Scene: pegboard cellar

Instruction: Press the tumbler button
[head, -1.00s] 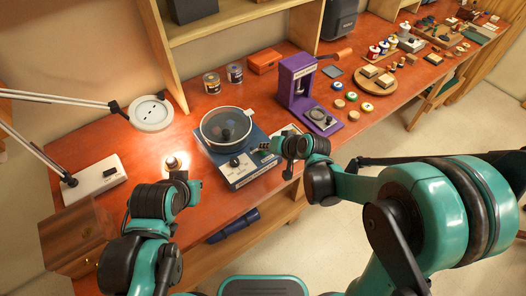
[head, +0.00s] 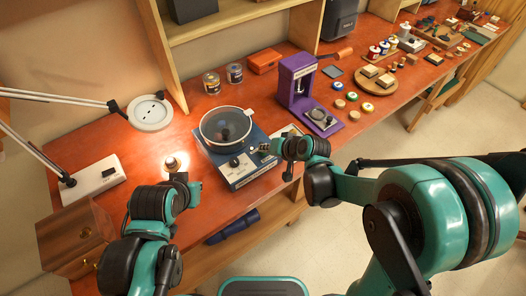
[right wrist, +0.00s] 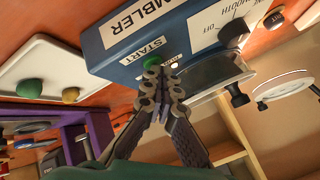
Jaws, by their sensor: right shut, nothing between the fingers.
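The tumbler (head: 240,181) is a blue box with a clear-lidded round drum (head: 227,127) on top, standing on the bench. In the right wrist view its front (right wrist: 110,62) bears "TUMBLER" and "START" labels. The green start button (right wrist: 152,61) is right at the tips of my right gripper (right wrist: 160,72); I cannot tell whether they touch it. In the head view my right gripper (head: 260,150) is shut and empty at the tumbler's front right. My left gripper (head: 180,177) is left of the tumbler, near the lamplit spot; its fingers are unclear.
A purple stand (head: 297,88) is right of the tumbler. A black knob (right wrist: 233,34) is close to the button.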

